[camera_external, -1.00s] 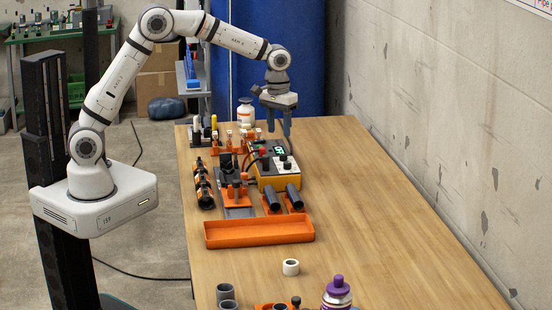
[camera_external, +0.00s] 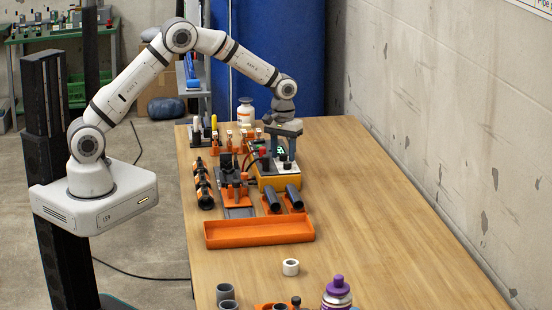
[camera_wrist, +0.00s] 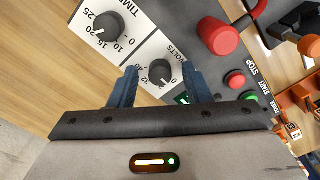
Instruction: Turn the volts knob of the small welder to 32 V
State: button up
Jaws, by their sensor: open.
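The small welder (camera_external: 283,183), a yellow-and-dark box, stands on the table in the external view. In the wrist view its black volts knob (camera_wrist: 160,72) sits on a white plate, with 32 and 40 printed near it. The exact setting of its pointer is too small to read surely. My gripper (camera_external: 284,157) is open over the welder's panel. In the wrist view my gripper (camera_wrist: 161,74) has its two blue fingers on either side of the volts knob, with a gap to each. I cannot tell how far the fingertips are above the panel.
The black time knob (camera_wrist: 106,27) lies close by, up and left. An orange tray (camera_external: 258,233) lies in front; the table's right side is clear.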

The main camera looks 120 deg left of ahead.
grip_shut()
dwell(0.4)
jog(key=shift+m, duration=0.3)
jog(key=m, duration=0.3)
jog(key=shift+m+b, duration=0.35)
jog(key=shift+m, duration=0.05)
jog(key=m, duration=0.9)
jog(key=shift+b, duration=0.4)
jog(key=m, duration=0.4)
jog(key=shift+a+m, duration=0.1)
jog(key=shift+m, duration=0.2)
